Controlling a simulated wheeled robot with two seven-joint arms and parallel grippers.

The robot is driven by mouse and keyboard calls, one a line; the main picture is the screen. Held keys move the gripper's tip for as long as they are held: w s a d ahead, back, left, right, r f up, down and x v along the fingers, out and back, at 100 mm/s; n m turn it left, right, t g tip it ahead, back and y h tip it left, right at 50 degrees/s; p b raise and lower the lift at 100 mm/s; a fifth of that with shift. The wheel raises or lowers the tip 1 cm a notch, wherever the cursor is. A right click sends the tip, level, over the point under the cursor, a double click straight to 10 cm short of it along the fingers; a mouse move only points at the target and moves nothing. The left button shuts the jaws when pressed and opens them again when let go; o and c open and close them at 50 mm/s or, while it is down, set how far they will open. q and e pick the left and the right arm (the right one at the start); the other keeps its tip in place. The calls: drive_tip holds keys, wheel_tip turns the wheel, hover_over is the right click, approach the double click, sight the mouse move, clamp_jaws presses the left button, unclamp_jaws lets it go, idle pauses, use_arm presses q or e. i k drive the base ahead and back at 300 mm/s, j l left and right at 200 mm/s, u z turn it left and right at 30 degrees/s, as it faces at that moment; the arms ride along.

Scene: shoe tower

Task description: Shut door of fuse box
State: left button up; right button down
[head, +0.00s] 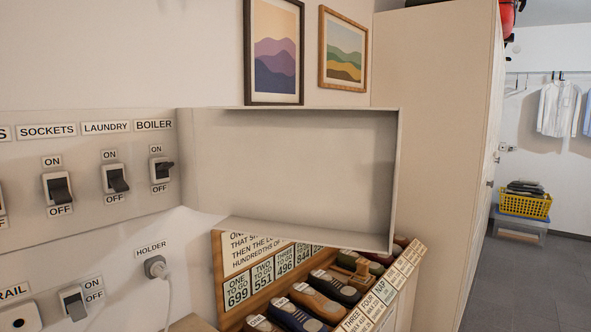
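The fuse box panel (90,178) is on the wall at the left, with labelled switches for sockets (58,188), laundry (116,179) and boiler (160,169). Its left part runs out of the picture. The fuse box door (295,165) is a pale, shallow hollow cover that stands open. It joins the panel's right edge and sticks out to the right, with its inner side and rim facing me. The switches are uncovered. Neither of my grippers is in view.
Below the door is a wooden rack (222,275) with labels and several shoes (320,301). A holder plug (156,267) with a white cable and another switch (74,302) are under the panel. A tall cabinet (440,120) stands behind the door; floor (535,275) shows at right.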

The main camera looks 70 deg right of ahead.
sight(326, 176)
drive_tip(key=k+l, duration=0.15)
drive_tip(key=l, duration=0.25)
drive_tip(key=k+l+u, duration=0.15)
drive_tip(key=l, duration=0.3)
drive_tip(key=k+l, duration=0.15)
drive_tip(key=l, duration=0.25)
drive_tip(key=k+l+u, duration=0.1)
drive_tip(key=l, duration=0.35)
drive_tip(key=k+l+u, duration=0.1)
drive_tip(key=l, duration=0.25)
drive_tip(key=i+l+u, duration=0.1)
drive_tip(key=l, duration=0.8)
drive_tip(key=l+u, duration=0.1)
drive_tip(key=l, duration=0.75)
